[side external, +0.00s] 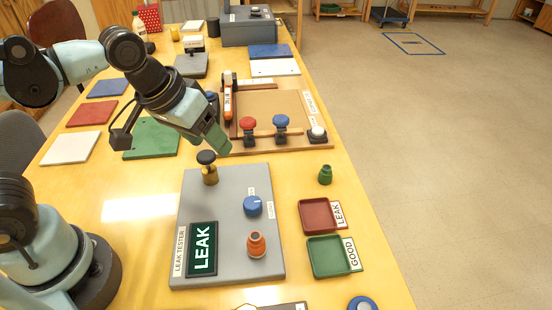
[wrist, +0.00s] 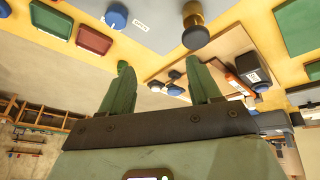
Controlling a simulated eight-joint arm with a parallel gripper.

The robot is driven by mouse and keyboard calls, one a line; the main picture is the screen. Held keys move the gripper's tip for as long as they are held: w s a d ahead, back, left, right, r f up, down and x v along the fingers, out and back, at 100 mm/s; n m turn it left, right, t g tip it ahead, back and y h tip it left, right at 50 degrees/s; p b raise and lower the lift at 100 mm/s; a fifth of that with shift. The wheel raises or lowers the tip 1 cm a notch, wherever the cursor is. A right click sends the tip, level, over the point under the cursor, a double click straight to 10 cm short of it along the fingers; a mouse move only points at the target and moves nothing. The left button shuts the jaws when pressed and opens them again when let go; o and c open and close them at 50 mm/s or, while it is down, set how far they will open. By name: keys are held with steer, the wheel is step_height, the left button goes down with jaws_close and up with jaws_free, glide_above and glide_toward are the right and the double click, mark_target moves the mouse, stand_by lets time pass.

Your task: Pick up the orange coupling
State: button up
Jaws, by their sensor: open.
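The orange coupling (side external: 257,245) stands upright on the grey leak tester plate (side external: 225,188), right of the display (side external: 202,248) that reads LEAK. It does not show in the wrist view. My gripper (side external: 222,148) is open and empty, in the air above and beyond the far edge of the plate, well away from the coupling. In the wrist view its two green fingers (wrist: 158,66) stand apart with nothing between them.
A brass post with a black knob (side external: 210,172) and a blue knob (side external: 252,206) rise from the plate. A green coupling (side external: 325,174) stands right of it, near the red LEAK tray (side external: 318,217) and green GOOD tray (side external: 325,258). A brown board with valves (side external: 275,107) lies behind.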

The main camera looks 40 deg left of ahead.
mark_target(255, 237)
steer(key=s+d+r+n+g+y, duration=0.1)
steer(key=s+d+g, duration=0.15)
steer(key=d, duration=0.45)
steer(key=s+d+n+g, duration=0.1)
steer(key=s+d+g, duration=0.15)
steer(key=d, duration=0.45)
steer(key=shift+n, duration=0.3)
step_height(255, 237, down, 7)
steer(key=shift+s+r, duration=0.1)
steer(key=f, duration=0.4)
steer(key=shift+w+d, duration=0.2)
steer(key=shift+w, duration=0.2)
steer(key=shift+f, duration=0.55)
jaws_close()
